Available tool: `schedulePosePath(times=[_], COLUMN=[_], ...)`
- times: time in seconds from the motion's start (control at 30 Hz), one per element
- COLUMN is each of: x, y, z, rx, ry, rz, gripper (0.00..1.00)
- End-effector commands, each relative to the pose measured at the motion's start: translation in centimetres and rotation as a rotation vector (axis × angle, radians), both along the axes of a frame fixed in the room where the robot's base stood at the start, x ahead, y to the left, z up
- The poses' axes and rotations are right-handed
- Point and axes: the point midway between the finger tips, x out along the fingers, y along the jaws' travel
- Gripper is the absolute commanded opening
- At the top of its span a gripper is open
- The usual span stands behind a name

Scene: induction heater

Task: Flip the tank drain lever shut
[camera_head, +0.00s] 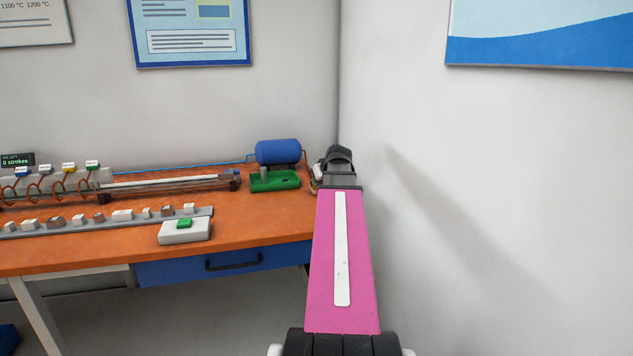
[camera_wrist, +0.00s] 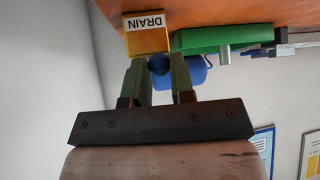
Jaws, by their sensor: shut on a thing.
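In the wrist view, a yellow block labelled DRAIN (camera_wrist: 147,36) sits at the table edge and appears upside down. A dark round knob (camera_wrist: 158,66), which looks like the drain lever's end, lies between the two fingers of my gripper (camera_wrist: 160,71), just by the block. My gripper is shut on it. The blue tank (camera_wrist: 193,74) shows behind the fingers; in the head view the tank (camera_head: 278,152) stands at the table's back right. In the head view my gripper (camera_head: 322,168) is at the table's right end and hides the lever, so its angle cannot be told.
A white box with a green button (camera_head: 184,230) is at the front of the orange table (camera_head: 110,250). Coils and small blocks fill the left. A bare wall (camera_head: 480,200) stands close on the right.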

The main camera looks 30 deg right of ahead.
Motion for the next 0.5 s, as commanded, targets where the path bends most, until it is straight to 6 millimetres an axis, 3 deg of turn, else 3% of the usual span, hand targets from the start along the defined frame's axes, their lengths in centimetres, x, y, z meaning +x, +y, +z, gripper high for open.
schedulePosePath(times=[0.5], x=[-0.11], y=[-1.12], z=[-0.03], rx=[-0.004], ry=[0.002], rz=[0.183], gripper=[0.00])
